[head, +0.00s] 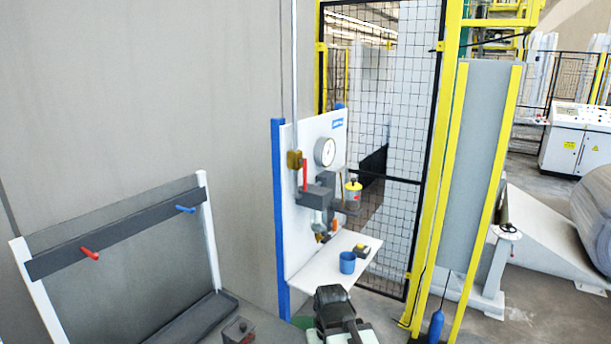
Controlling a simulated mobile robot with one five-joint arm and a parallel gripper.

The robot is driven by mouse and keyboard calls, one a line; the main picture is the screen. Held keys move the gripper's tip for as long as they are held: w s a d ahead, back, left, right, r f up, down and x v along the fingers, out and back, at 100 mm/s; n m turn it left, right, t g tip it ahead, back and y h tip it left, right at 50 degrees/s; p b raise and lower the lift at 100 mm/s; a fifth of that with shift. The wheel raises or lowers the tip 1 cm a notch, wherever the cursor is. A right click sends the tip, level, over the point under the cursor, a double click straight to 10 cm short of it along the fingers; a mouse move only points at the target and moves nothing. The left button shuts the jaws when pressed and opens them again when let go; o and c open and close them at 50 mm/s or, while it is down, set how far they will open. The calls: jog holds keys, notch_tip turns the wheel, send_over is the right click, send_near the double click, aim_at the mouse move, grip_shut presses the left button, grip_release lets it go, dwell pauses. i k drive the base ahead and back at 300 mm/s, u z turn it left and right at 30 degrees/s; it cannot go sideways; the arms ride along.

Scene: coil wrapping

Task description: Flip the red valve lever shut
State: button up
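The red valve lever (305,174) stands roughly upright on the white panel (300,235), beside the gauge. It lies about in line with the grey vertical pipe (294,80). The brass-coloured valve body (294,160) is at its upper left. The lever's lower end meets a dark grey block (318,194). My gripper (332,297) seems to be the dark end of my folded arm at the bottom centre, below the panel's shelf and well away from the lever. Its fingers cannot be made out.
A white shelf (325,262) juts from the panel and carries a blue cup (347,262) and a small dark-and-yellow item (361,250). A round gauge (325,152) sits right of the lever. A rack (115,230) with pegs stands left. A mesh fence (400,110) stands behind.

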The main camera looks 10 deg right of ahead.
aim_at(303, 162)
jog(key=u, duration=1.25)
jog(key=i, duration=0.4)
jog(key=z, duration=0.1)
